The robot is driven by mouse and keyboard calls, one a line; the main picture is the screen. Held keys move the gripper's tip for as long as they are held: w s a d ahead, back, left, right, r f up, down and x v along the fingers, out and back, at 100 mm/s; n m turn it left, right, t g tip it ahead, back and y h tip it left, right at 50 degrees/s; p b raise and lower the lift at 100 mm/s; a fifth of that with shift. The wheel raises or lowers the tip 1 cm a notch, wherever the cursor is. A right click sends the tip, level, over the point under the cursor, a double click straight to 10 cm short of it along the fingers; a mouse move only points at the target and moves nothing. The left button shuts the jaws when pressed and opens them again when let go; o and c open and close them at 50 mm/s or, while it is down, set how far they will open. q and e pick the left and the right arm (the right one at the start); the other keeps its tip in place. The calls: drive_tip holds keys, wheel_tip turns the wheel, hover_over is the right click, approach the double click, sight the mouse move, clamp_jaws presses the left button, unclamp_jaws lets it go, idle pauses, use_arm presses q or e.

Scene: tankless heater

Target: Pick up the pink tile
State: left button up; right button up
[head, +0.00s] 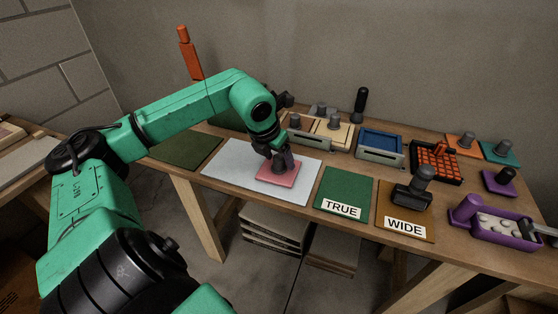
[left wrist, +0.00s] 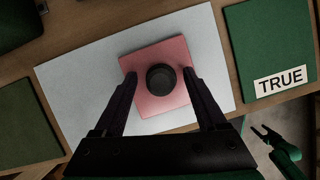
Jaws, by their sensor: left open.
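The pink tile (head: 278,172) lies flat on a pale grey-white mat on the bench, with a dark round knob standing at its middle. My left gripper (head: 283,160) is over the tile, pointing down. In the left wrist view the pink tile (left wrist: 157,108) lies between and beneath my left gripper (left wrist: 159,78), which is open, one finger on each side of the knob (left wrist: 161,79). Gaps show between knob and fingers. My right gripper (left wrist: 264,132) shows small at the lower right of the left wrist view, its fingers apart. The head view does not show it.
The white mat (head: 226,170) has free room around the tile. A green TRUE board (head: 344,186) and a brown WIDE board (head: 396,222) lie to the right. A blue-topped tray (head: 380,147), an orange grid tray (head: 433,160) and a purple tray (head: 487,236) stand farther right.

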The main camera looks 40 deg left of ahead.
sight(279, 156)
use_arm(q)
clamp_jaws()
wheel_tip(279, 156, up, 20)
drive_tip(key=p, duration=0.7)
